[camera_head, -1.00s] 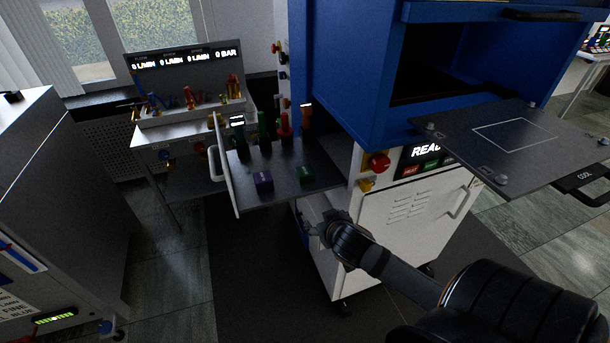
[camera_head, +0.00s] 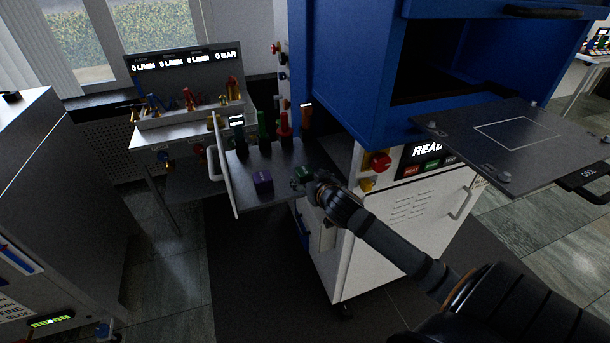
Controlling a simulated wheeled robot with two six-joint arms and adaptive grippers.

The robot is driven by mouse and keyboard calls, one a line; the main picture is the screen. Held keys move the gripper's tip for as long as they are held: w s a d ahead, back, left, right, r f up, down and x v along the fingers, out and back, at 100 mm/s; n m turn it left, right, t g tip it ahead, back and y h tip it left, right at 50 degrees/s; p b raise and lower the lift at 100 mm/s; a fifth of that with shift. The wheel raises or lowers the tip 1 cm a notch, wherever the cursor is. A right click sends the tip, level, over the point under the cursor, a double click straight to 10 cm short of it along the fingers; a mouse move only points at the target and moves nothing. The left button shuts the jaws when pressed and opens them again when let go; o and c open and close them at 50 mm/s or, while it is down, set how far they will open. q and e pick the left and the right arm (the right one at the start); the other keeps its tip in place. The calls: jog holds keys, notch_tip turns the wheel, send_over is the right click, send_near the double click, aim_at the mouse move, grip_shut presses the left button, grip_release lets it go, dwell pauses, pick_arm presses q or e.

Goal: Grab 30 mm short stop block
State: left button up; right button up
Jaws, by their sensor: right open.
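I cannot read a size on either, so I cannot tell which is the 30 mm short stop block. My right gripper (camera_head: 302,184) is open at the green block, at the tray's front right. Its fingers partly hide that block, and I cannot tell whether they touch it. My left gripper is not in view.
Several coloured upright pieces, among them a red one (camera_head: 284,127), stand along the tray's back. The drawer's white front panel (camera_head: 224,165) is on the left. The blue press (camera_head: 350,70) and its white cabinet (camera_head: 400,225) stand close on the right.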

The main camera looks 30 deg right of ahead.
aim_at(307, 175)
jog(key=x, duration=0.4)
jog(key=shift+w+d+f, duration=0.15)
jog(key=shift+w+d, duration=0.1)
jog(key=shift+d, duration=0.15)
jog(key=shift+s, duration=0.15)
jog(key=shift+c, duration=1)
jog(key=c, duration=1.2)
